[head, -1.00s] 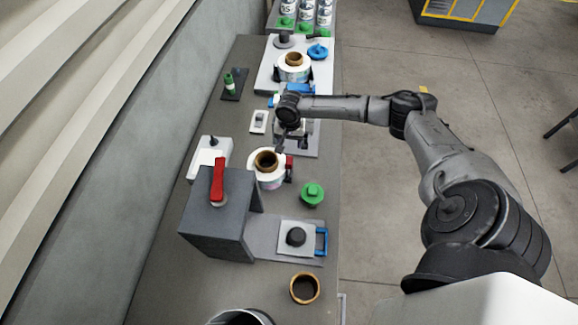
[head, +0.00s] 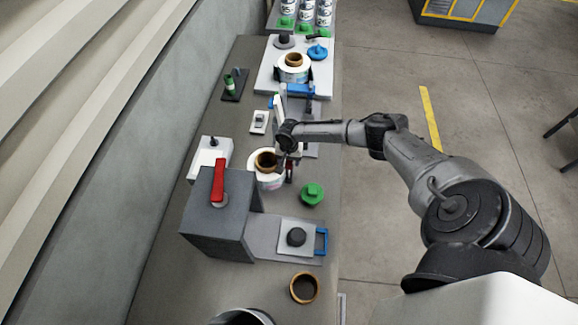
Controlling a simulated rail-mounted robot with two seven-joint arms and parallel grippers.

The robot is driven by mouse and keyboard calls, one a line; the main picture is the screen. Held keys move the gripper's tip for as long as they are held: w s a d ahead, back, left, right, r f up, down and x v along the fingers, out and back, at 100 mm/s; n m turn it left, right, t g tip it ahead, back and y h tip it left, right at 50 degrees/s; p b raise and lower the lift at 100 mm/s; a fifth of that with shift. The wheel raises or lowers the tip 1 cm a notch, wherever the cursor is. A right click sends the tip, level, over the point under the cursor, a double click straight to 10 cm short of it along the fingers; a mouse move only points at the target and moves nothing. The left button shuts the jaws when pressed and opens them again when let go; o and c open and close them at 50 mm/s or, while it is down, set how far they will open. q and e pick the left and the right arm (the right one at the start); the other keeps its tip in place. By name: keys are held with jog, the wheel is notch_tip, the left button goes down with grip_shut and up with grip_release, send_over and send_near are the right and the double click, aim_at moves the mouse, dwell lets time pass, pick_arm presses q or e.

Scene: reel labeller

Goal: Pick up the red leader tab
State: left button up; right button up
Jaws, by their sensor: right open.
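The red leader tab (head: 290,168) is at the right side of a white label reel (head: 265,180) with a brown core, on the bench. Only a small part of the tab shows, because my right gripper covers most of it. My right gripper (head: 285,162) points down at the right edge of the reel, right at the tab. Its jaws are open, and I cannot tell whether they touch the tab. My left gripper is not in view.
A grey press block with a red lever (head: 218,180) stands just in front of the reel. A green knob (head: 312,194) lies to the right. A second reel (head: 293,70) sits on a white plate farther back. A brown ring (head: 304,288) lies near the front.

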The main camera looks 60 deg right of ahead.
jog(key=shift+f, duration=0.6)
jog(key=c, duration=1)
jog(key=shift+r, duration=0.1)
